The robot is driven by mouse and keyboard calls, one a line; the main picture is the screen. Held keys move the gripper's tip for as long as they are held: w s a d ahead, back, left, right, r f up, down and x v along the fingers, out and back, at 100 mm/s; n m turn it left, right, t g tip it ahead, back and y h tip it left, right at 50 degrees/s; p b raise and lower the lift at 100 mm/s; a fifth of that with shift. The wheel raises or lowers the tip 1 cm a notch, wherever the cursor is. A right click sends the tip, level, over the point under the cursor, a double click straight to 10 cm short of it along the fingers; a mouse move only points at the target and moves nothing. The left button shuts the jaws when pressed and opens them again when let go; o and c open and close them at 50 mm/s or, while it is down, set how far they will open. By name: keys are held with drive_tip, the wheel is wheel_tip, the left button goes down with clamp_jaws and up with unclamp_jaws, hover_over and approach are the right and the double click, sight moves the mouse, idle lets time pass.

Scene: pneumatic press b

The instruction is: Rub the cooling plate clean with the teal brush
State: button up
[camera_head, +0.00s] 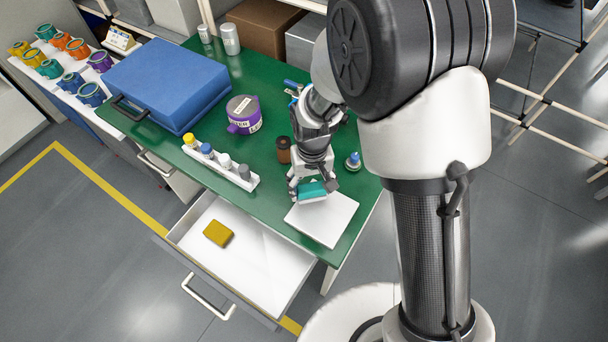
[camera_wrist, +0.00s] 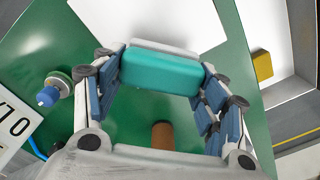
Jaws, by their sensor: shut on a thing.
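The teal brush (camera_head: 312,192) is held between the fingers of my gripper (camera_head: 312,186), over the near right part of the green table. In the wrist view the teal brush (camera_wrist: 162,71) sits between both finger pads of my gripper (camera_wrist: 163,80), with a pale strip along its far side. The cooling plate (camera_head: 325,222), a white square, lies under and in front of the brush at the table's front edge. It also shows beyond the brush in the wrist view (camera_wrist: 130,20). I cannot tell whether the brush touches the plate.
An open drawer (camera_head: 262,262) with a yellow block (camera_head: 218,233) juts out below the table's front. A brown cylinder (camera_head: 284,150) and a small blue-topped fitting (camera_head: 353,161) stand close to my gripper.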

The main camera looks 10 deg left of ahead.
drive_tip(key=shift+w+a+r+p, duration=0.15)
drive_tip(key=shift+r+p, duration=0.4)
drive_tip(key=shift+r, duration=0.35)
drive_tip(key=shift+r+p, duration=1.1)
drive_tip(key=shift+r, duration=0.45)
